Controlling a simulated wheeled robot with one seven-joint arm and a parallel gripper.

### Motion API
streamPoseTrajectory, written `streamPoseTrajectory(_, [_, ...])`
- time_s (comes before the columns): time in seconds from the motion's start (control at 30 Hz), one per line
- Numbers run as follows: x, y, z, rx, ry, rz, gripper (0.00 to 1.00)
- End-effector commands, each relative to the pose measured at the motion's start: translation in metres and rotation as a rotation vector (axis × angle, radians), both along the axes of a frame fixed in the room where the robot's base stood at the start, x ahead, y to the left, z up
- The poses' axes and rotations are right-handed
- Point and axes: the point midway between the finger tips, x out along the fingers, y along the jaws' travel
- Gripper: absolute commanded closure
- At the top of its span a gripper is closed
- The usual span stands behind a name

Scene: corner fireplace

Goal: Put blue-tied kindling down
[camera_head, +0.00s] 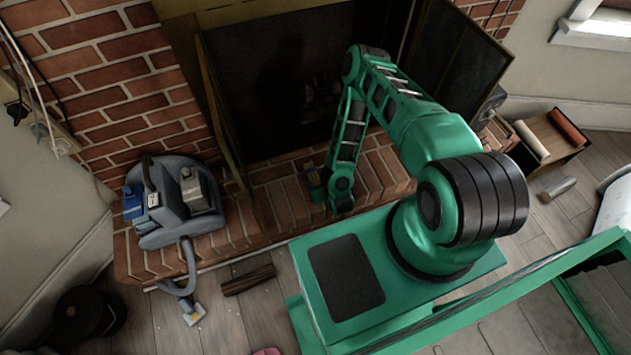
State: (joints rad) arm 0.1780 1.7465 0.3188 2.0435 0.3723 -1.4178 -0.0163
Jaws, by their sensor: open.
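My gripper (342,203) is at the end of my green arm, low over the brick hearth (270,190) in front of the firebox. It is open; its fingers are small and partly hidden by the wrist. Just left of it, a small brown and dark bluish bundle (314,183), seemingly the blue-tied kindling, is at the hearth. It is too small to make out its tie clearly or to tell whether it touches the fingers.
A grey vacuum cleaner (178,205) sits on the hearth at left, its hose reaching the floor. A dark log (248,280) lies in front. Fire screen panels (455,70) flank the dark firebox. A wooden box (550,140) with rolls and a loose log (556,188) are at right.

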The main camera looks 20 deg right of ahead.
Motion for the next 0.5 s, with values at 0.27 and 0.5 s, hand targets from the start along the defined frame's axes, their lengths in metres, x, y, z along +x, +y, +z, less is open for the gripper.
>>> streamPoseTrajectory(0.27, [-0.027,0.0,0.025,0.001,0.003,-0.003,0.46])
streamPoseTrajectory(0.5, [-0.033,0.0,0.032,0.0,0.001,0.0,0.46])
